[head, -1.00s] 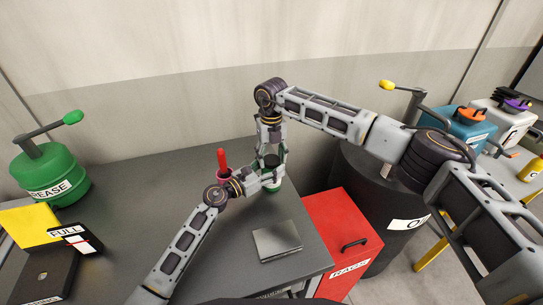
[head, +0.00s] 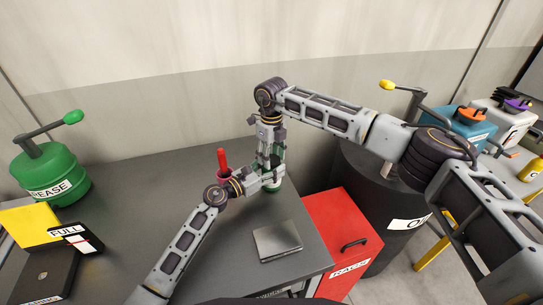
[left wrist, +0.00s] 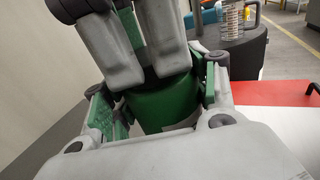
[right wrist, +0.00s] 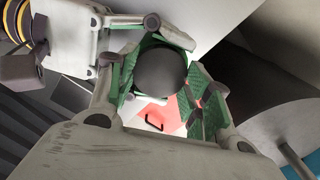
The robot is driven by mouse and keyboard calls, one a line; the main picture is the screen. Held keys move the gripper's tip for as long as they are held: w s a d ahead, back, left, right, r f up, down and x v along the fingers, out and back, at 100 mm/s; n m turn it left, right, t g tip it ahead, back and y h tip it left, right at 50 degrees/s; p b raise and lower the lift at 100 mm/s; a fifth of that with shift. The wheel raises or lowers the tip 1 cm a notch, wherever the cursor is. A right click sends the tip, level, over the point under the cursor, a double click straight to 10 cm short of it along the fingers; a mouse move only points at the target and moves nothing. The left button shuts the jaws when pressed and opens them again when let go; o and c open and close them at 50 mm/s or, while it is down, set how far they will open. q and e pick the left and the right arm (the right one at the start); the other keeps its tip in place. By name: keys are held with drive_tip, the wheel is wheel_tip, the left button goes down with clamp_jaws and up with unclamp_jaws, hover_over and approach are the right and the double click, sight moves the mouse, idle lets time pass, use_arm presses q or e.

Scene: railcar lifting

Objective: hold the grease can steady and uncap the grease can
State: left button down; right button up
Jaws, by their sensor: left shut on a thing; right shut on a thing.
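The green grease can (head: 271,189) stands on the grey bench near its right end, mostly hidden by both grippers. My left gripper (head: 266,180) is shut around its body from the side; its pads show on both sides of the green can body (left wrist: 165,108) in the left wrist view. My right gripper (head: 270,155) points down from above, shut at the top of the can. In the right wrist view, a dark round cap (right wrist: 160,70) sits between its green pads. Whether the cap is still seated on the can is hidden.
A grey flat box (head: 277,241) lies in front. A large green grease container (head: 50,173) and FULL box (head: 75,238) are at left. A red RAGS cabinet (head: 340,235) and dark drum (head: 375,200) stand right.

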drive_tip(key=shift+f+n, duration=0.1)
drive_tip(key=shift+n, duration=0.6)
drive_tip(key=o, duration=1.1)
drive_tip(key=shift+r, duration=0.2)
drive_tip(key=shift+r, duration=2.15)
drive_tip(key=shift+f, duration=0.15)
